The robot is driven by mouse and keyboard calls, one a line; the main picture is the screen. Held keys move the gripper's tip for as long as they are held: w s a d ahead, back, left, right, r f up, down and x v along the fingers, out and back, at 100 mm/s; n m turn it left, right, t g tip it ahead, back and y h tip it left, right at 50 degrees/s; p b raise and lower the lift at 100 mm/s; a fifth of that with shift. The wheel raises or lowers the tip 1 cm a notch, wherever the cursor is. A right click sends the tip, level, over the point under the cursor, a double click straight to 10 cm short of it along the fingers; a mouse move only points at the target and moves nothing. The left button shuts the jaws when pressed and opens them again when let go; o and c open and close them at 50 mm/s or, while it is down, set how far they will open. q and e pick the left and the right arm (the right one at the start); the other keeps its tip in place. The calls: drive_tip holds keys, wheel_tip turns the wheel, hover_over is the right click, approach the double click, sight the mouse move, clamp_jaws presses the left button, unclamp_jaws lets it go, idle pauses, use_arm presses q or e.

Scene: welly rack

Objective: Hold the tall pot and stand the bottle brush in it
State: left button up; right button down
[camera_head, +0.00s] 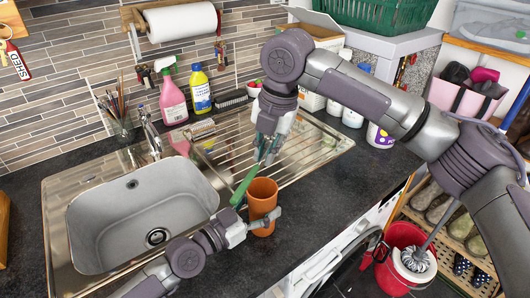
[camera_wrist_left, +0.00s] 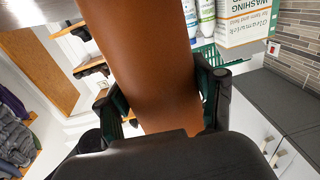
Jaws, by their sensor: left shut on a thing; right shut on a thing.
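The tall pot (camera_head: 262,199) is an orange-brown cylinder, upright at the counter's front edge, right of the sink. My left gripper (camera_head: 259,222) is shut around its body from the left. In the left wrist view the pot (camera_wrist_left: 152,70) fills the space between the dark fingers (camera_wrist_left: 162,105). My right gripper (camera_head: 266,154) points down above the pot and is shut on the green bottle brush (camera_head: 243,187). The brush is tilted, its lower end down and left, beside the pot's rim in the picture. I cannot tell whether it touches the pot. The pot's inside is mostly hidden.
The steel sink basin (camera_head: 145,215) lies left of the pot, with the ribbed drainer (camera_head: 305,150) behind. A pink spray bottle (camera_head: 173,101) and a yellow bottle (camera_head: 200,92) stand at the wall. A red bucket (camera_head: 400,240) with a mop is on the floor at right.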

sight(266, 180)
drive_tip(key=shift+s+d+f, duration=0.1)
drive_tip(key=shift+f, duration=4.1)
drive_tip(key=shift+d, duration=0.1)
drive_tip(key=c, duration=1.1)
unclamp_jaws()
drive_tip(key=shift+c, duration=0.2)
drive_tip(key=shift+w, duration=0.2)
drive_tip(key=shift+r, duration=0.3)
